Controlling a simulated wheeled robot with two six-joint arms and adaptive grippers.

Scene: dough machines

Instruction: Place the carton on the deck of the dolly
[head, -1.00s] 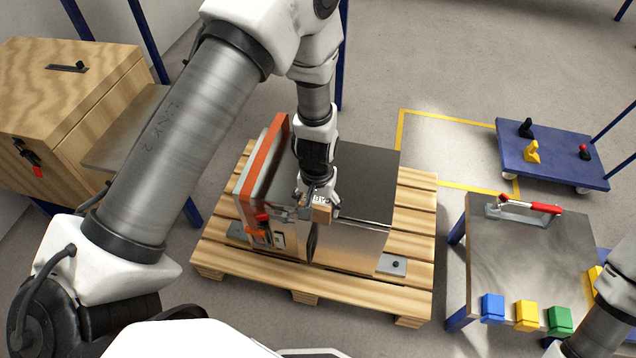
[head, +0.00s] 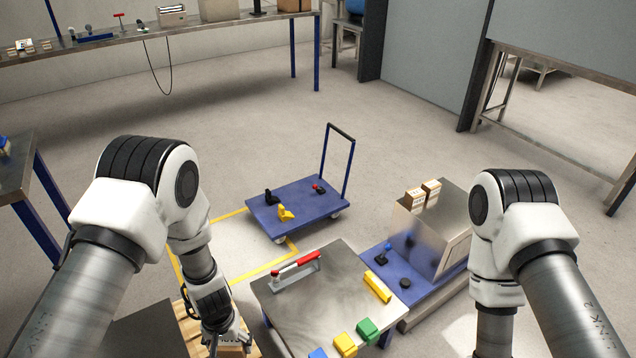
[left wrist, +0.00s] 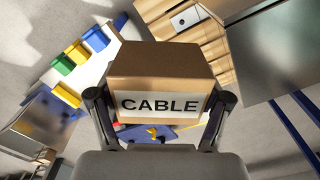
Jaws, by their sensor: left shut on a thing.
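The carton (left wrist: 160,68) is a small brown box with a white label reading CABLE. My left gripper (left wrist: 158,108) is shut on it, one finger at each side. In the head view the left gripper (head: 226,338) is at the bottom edge, over the pallet, and the carton (head: 231,348) shows only partly there. The dolly (head: 300,207) is a blue flat cart with an upright handle, farther off and to the right of the gripper. A yellow, a black and a red-topped piece stand on its deck. My right arm is at the right; its gripper is out of view.
A metal table (head: 330,297) with a red-handled tool (head: 296,266) and coloured blocks stands before the dolly. Right of it, a blue platform (head: 389,266) bears a metal machine with small boxes on top. Floor behind the dolly is clear.

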